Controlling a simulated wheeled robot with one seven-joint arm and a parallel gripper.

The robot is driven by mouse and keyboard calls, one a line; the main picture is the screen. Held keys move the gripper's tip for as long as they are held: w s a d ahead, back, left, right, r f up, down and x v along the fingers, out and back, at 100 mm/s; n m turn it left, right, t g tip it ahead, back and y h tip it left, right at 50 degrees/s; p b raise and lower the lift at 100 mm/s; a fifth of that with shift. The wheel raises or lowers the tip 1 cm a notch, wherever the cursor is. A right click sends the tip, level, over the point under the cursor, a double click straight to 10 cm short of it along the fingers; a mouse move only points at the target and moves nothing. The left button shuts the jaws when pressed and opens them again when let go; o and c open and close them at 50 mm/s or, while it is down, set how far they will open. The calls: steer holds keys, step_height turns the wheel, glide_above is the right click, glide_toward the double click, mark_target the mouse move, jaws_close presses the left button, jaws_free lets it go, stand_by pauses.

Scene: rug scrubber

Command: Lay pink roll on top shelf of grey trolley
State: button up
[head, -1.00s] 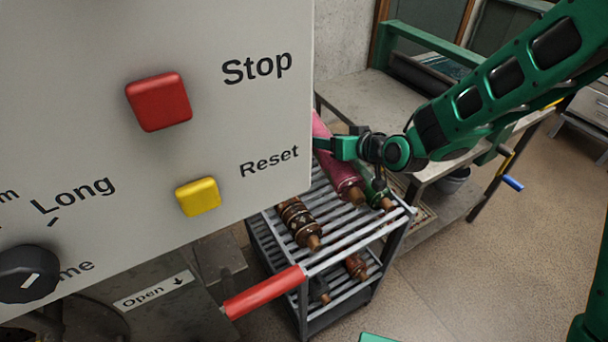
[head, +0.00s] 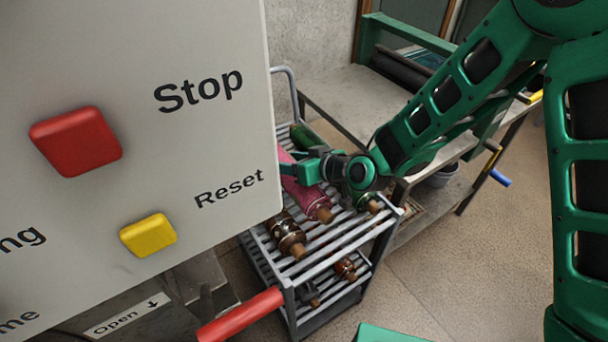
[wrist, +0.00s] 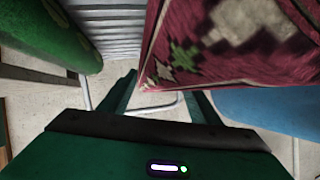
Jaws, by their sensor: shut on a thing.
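The pink roll (head: 312,200) is over the slatted top shelf of the grey trolley (head: 345,238) in the head view, its brown end pointing towards the front. Its far part is hidden by the control panel and my gripper. My gripper (head: 300,172) is shut on the pink roll. I cannot tell whether the roll touches the slats.
A brown roll (head: 284,236) lies on the top shelf to the left, and a green roll (head: 304,136) lies behind and right. Smaller rolls (head: 345,269) are on the lower shelf. The control panel (head: 200,140) blocks the left. A bench (head: 338,95) stands behind.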

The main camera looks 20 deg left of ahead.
steer(key=shift+w+d+f, duration=0.3)
steer(key=shift+d+f, duration=0.2)
steer(key=shift+f, duration=0.5)
steer(key=shift+w+d+f, duration=0.35)
steer(key=shift+d+f, duration=0.2)
steer(key=shift+f, duration=0.5)
steer(key=shift+w+d+f, duration=0.3)
steer(key=shift+d+f, duration=0.2)
steer(key=shift+f, duration=0.5)
steer(key=o, duration=1.6)
steer(key=shift+o, duration=0.2)
steer(key=v, duration=1.2)
steer(key=shift+w+d, duration=0.1)
